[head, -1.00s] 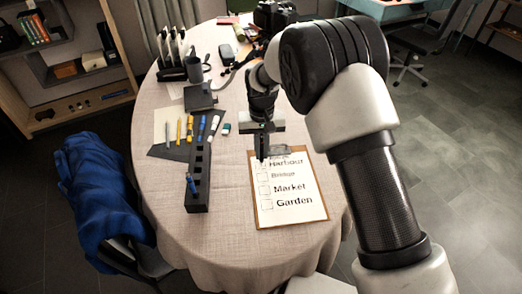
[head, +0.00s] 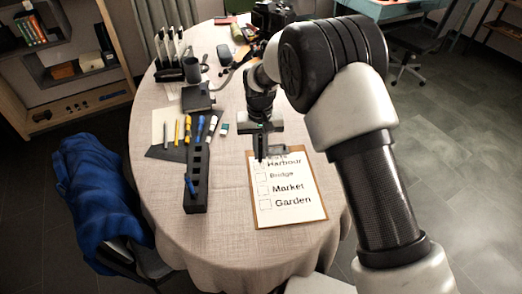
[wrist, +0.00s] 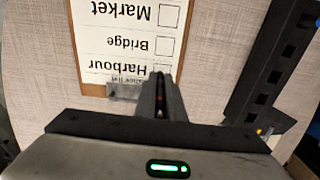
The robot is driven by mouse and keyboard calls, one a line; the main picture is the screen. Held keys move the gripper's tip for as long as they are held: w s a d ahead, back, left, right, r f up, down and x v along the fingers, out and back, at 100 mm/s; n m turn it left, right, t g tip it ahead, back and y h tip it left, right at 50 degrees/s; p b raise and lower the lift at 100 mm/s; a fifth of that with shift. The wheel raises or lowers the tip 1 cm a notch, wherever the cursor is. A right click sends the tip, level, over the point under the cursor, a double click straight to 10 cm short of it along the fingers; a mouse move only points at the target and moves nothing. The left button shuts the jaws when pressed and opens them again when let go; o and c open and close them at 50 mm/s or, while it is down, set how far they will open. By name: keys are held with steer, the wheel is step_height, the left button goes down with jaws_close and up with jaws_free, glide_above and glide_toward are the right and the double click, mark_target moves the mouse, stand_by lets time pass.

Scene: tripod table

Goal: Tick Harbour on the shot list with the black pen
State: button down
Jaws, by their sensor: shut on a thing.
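The shot list (head: 308,190) is a white sheet on a brown clipboard, lying on the table. It reads Harbour, Bridge, Market and Garden, each with a box. In the wrist view the list (wrist: 105,45) is upside down, and the Bridge and Market boxes are empty. My gripper (head: 261,153) is over the Harbour end of the list; it also shows in the wrist view (wrist: 160,90). It is shut on the black pen, which is mostly hidden by the fingers. The Harbour box is largely covered, so I cannot tell whether the tip touches the paper or any mark is there.
A black slotted holder (head: 197,166) with a blue pen (head: 190,185) stands left of the clipboard. Several coloured pens (head: 189,129) and a small eraser (head: 224,129) lie behind it. A grey mug (head: 192,70) is farther back. The cloth in front of the holder is clear.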

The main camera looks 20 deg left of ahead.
steer(key=shift+s+a, duration=0.2)
steer(key=shift+a, duration=0.15)
stand_by(0.8)
steer(key=shift+w+d, duration=0.3)
steer(key=shift+d, duration=0.2)
stand_by(1.3)
steer(key=shift+r+p, duration=2.05)
steer(key=shift+r, duration=1.5)
